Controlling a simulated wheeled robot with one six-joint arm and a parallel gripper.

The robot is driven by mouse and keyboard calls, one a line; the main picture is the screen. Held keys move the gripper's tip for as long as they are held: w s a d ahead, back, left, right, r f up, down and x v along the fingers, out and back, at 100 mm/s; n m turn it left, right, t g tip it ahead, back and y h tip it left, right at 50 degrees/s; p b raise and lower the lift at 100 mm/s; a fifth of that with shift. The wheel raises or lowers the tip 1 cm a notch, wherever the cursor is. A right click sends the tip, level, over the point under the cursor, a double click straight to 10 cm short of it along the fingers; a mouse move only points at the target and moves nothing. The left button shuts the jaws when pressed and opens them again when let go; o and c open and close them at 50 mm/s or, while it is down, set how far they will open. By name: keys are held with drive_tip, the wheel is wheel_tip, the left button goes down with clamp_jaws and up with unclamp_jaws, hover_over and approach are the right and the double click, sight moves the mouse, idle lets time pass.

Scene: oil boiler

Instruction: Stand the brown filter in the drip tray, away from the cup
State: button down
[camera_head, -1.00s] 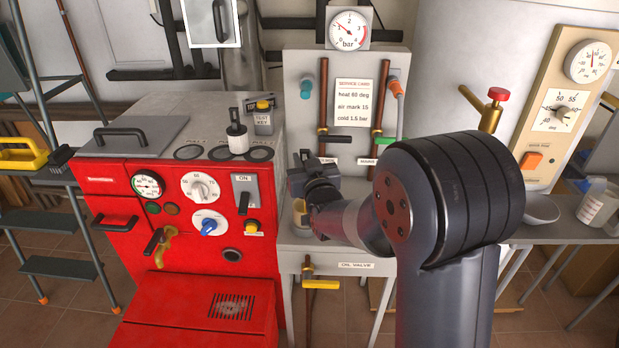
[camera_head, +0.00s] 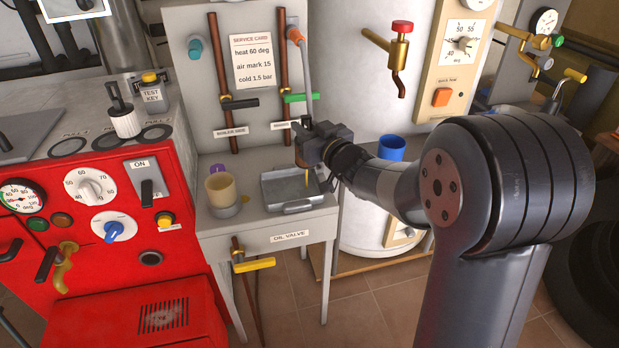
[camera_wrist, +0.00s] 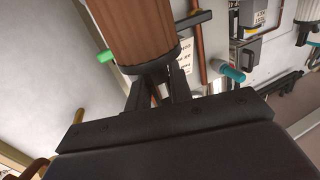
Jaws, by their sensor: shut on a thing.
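The brown pleated filter (camera_wrist: 132,30) with its black end cap fills the top of the wrist view. My gripper (camera_wrist: 157,90) is shut on it at the cap end. In the head view my gripper (camera_head: 308,145) is above the right back part of the grey drip tray (camera_head: 290,205).
The tray lies on a grey stand with a yellow-handled oil valve (camera_head: 254,265) below its front. A back panel carries copper pipes and a green lever (camera_head: 301,97). A red boiler (camera_head: 120,220) is at left. A blue cup (camera_head: 391,147) is behind my arm.

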wheel_tip(320, 180, down, 8)
drive_tip(key=shift+r+b, duration=0.1)
drive_tip(key=shift+b, duration=0.85)
drive_tip(key=shift+f, duration=0.2)
drive_tip(key=c, duration=1.3)
unclamp_jaws()
drive_tip(key=shift+r, duration=0.25)
drive_tip(key=v, duration=1.2)
drive_tip(key=shift+f+p, duration=0.1)
drive_tip(key=shift+p, duration=0.3)
